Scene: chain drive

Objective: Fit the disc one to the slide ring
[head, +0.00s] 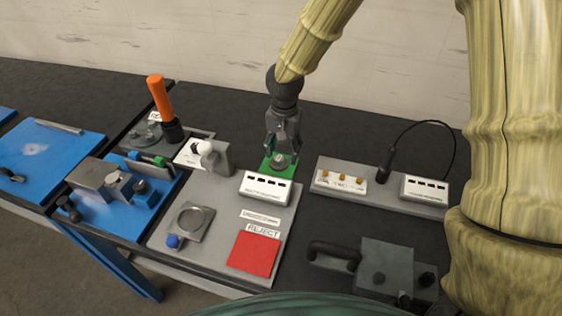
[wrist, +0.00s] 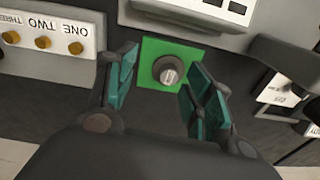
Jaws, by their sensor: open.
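A small grey round piece with a raised centre (head: 279,161) sits on a green square (head: 268,169) on the grey board. It looks like the disc, though no number is readable on it. It also shows in the wrist view (wrist: 169,72). My gripper (head: 281,148) points down over it, with the fingers apart on either side. In the wrist view my gripper (wrist: 160,75) frames the piece, and I see no finger touching it. A grey ring on a square plate (head: 194,218), which looks like the slide ring, lies at the front left with a blue knob (head: 173,241) beside it.
A red square (head: 253,254) under a REJECT label is at the board's front. A white slotted box (head: 264,188) stands just in front of the green square. A block with gold pegs (head: 341,179) is to the right. An upright orange handle (head: 160,101) and a blue fixture (head: 124,191) are left.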

